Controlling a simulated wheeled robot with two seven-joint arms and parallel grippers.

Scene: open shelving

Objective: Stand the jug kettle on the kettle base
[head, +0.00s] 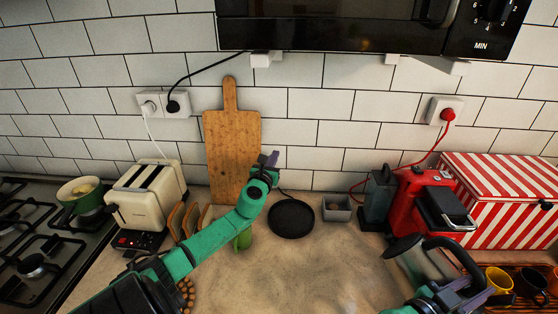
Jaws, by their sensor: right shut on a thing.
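The jug kettle (422,268) is at the lower right, with a glassy grey body, a dark lid and a black handle. My right gripper (472,293) is shut on its handle; its lower part is cut off by the picture edge. The kettle base (291,219) is a flat black disc on the counter near the wall, bare, to the left of the kettle.
A small grey container (336,209) stands right of the base. A red coffee machine (424,204) and a striped box (505,196) are behind the kettle. A cutting board (231,135) leans on the wall, and a toaster (147,196) stands left. The central counter (320,270) is clear.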

